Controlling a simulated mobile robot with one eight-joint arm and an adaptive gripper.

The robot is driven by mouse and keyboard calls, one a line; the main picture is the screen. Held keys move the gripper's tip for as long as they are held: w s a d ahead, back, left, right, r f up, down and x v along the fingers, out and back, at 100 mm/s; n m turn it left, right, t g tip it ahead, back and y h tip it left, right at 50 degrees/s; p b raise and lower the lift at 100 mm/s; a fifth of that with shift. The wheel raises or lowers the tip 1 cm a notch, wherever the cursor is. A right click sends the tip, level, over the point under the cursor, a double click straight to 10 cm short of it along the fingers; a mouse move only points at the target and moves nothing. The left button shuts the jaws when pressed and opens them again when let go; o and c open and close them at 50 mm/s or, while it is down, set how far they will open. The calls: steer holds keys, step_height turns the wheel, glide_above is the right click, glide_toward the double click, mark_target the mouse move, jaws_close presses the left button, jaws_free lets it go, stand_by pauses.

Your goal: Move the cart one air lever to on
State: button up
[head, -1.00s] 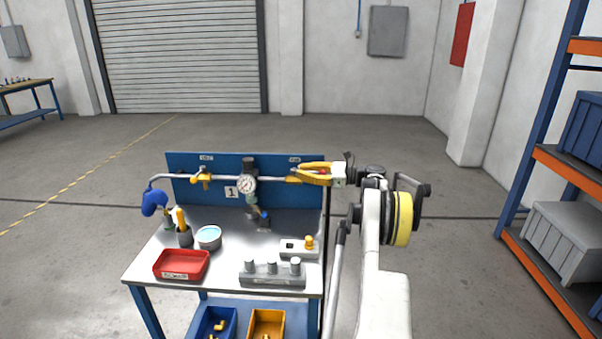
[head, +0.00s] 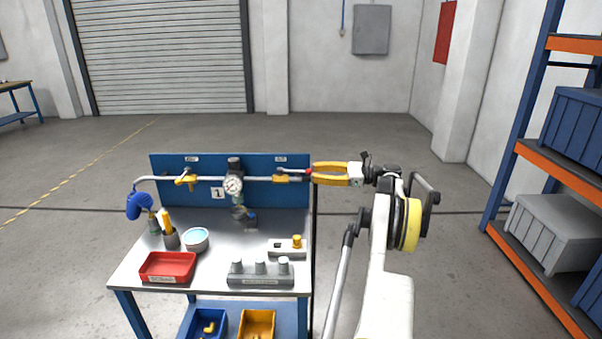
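The cart (head: 205,294) with a "1" plate stands left of my arm. A pipe runs along its blue back panel. The right yellow valve (head: 284,179) sits on this pipe under a small label (head: 280,159) too small to read. A thin lever with a red end (head: 308,172) points right from it, roughly along the pipe. My gripper (head: 314,175) has yellow fingers, open, pointing left at the red end from the right. Whether the fingertips touch it I cannot tell. The left yellow valve (head: 186,178) is under another label (head: 191,159).
A round gauge (head: 233,185) hangs mid-pipe. On the cart top are a red tray (head: 168,267), a bowl (head: 195,239), a grey block with pegs (head: 261,279) and a small box with a yellow knob (head: 287,247). An orange-and-blue shelf (head: 559,166) stands right; floor between is clear.

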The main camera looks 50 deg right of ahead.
steer(key=shift+v, duration=0.85)
steer(key=shift+w+r+m, duration=0.1)
steer(key=shift+m, duration=0.3)
jaws_close()
steer(key=s+a+r+m+h+p, duration=0.25)
steer(key=a+m+h, duration=0.35)
steer(key=m, duration=0.9)
steer(key=s+a+r+m+h+p, duration=0.1)
steer(key=s+a+m+h, duration=0.45)
steer(key=m, duration=0.95)
steer(key=h+b, duration=0.1)
steer(key=b, duration=0.1)
glide_toward(294, 171)
steer(key=w+a, duration=0.3)
steer(key=w, duration=0.1)
steer(key=shift+w+d+f+b, duration=0.1)
steer(key=shift+w+d+b, duration=0.3)
steer(key=shift+w+d, duration=0.5)
steer(key=shift+w+d+f+b, duration=0.1)
steer(key=shift+w+d+b, duration=0.4)
steer(key=shift+d, duration=0.65)
